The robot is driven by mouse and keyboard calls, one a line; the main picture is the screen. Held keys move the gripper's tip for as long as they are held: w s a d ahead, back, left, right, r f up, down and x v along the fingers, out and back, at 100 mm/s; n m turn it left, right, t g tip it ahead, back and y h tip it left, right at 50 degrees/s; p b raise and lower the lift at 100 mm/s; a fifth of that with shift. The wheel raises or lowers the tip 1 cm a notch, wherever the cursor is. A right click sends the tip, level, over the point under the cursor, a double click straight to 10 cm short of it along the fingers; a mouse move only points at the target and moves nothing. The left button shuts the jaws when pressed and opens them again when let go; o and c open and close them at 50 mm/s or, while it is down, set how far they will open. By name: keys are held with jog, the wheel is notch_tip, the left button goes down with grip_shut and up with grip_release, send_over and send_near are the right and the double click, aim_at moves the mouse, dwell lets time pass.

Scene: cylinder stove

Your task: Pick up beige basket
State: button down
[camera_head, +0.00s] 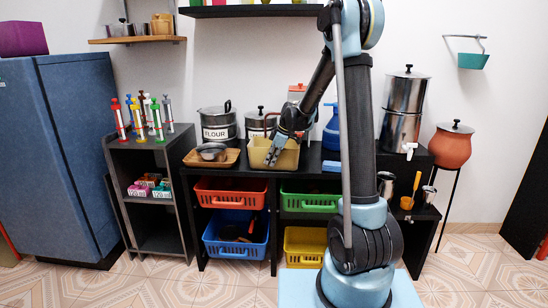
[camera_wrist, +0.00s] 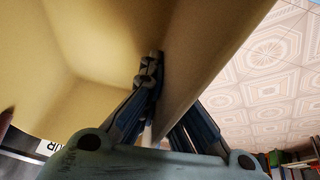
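The beige basket (camera_head: 287,159) is on the black counter, near its front edge, and looks about upright. My gripper (camera_head: 272,158) reaches down to the basket's left front part. In the wrist view the beige basket (camera_wrist: 75,60) fills the left and middle. The fingers of my gripper (camera_wrist: 162,85) straddle one of its walls, one finger on the inner side and the other mostly hidden behind the wall. They converge on the wall and seem shut on it. The basket's underside is hidden, so I cannot tell whether it is lifted slightly.
A wooden tray with a bowl (camera_head: 212,152) stands just left of the basket. A flour pot (camera_head: 217,124) and another pot (camera_head: 260,121) are behind it. A blue bottle (camera_head: 331,128) stands to the right. Red (camera_head: 231,193) and green (camera_head: 308,203) baskets are on the shelf below.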

notch_tip(320, 180, up, 18)
dwell(0.8)
dwell(0.5)
